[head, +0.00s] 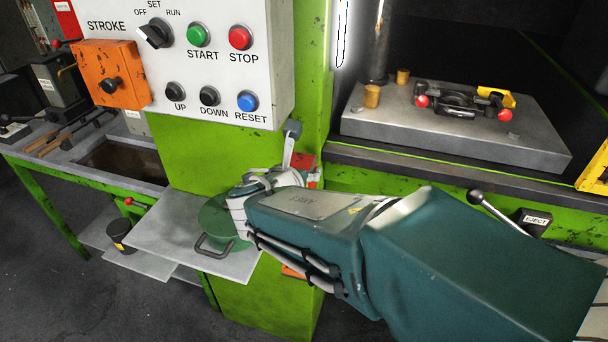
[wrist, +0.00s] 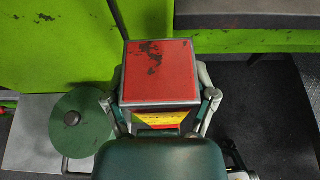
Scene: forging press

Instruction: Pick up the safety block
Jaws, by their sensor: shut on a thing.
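The safety block (wrist: 157,70) has a worn red top face and a yellow and red striped side in the wrist view. My gripper (wrist: 165,105) has one finger on each side of it and is shut on it. In the head view my gripper (head: 268,182) is beside the green press column. A small red part of the block (head: 304,161) shows behind it there; the rest is hidden by my gripper and arm.
The white control panel (head: 190,80) hangs above. The press bed plate (head: 460,135) is at the right, with an eject lever (head: 500,212) in front.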

